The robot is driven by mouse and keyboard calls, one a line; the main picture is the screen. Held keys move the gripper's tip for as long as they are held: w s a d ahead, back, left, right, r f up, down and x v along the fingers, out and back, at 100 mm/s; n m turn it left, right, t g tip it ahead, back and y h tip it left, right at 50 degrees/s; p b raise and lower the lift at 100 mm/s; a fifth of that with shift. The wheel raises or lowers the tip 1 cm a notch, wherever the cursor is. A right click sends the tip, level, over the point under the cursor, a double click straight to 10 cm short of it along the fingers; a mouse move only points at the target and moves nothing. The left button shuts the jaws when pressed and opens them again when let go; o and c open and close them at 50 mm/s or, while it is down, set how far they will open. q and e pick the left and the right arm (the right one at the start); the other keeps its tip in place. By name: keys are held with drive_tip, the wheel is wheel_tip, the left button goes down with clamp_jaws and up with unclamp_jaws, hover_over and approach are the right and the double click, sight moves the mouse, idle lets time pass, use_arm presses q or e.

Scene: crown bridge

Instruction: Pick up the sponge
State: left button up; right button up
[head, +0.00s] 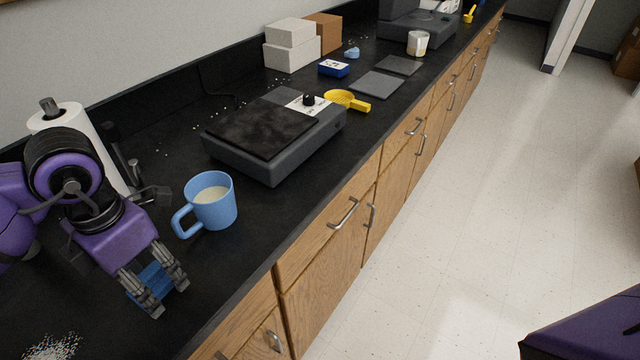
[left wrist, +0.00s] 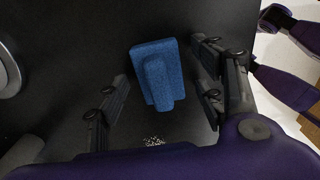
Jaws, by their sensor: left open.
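The blue sponge (head: 152,283) lies on the black counter near its front edge, partly hidden by my left gripper (head: 168,296). In the left wrist view the sponge (left wrist: 172,62) is a blue block with a narrower raised blue part on top. My left gripper points down over it, open, with the sponge between its fingers in that view and a dark gap on each side. I cannot tell how far the fingertips are above the counter. My right gripper does not show.
A blue mug (head: 222,212) with pale liquid stands close behind the left gripper. A paper towel roll (head: 75,122) is behind my arm. White crumbs (head: 52,347) lie at the near left. A dark scale-like device (head: 285,160) and a yellow scoop (head: 340,98) are farther back.

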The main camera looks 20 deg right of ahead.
sight(144, 273)
use_arm(q)
drive_tip(key=shift+c, duration=0.2)
drive_tip(key=c, duration=1.2)
drive_tip(key=shift+w+r, duration=0.1)
drive_tip(key=shift+r, duration=0.4)
wheel_tip(144, 273, up, 2)
drive_tip(key=shift+r, duration=0.2)
drive_tip(key=shift+s+d+r, duration=1.5)
drive_tip(key=shift+s+r, duration=0.1)
drive_tip(key=shift+s, duration=0.25)
drive_tip(key=shift+s+d+r, duration=1.45)
drive_tip(key=shift+s+r, duration=0.2)
drive_tip(key=shift+s, duration=0.15)
drive_tip(key=shift+s+d+r, duration=1.5)
drive_tip(key=shift+s+r, duration=0.1)
drive_tip(key=shift+s, duration=0.25)
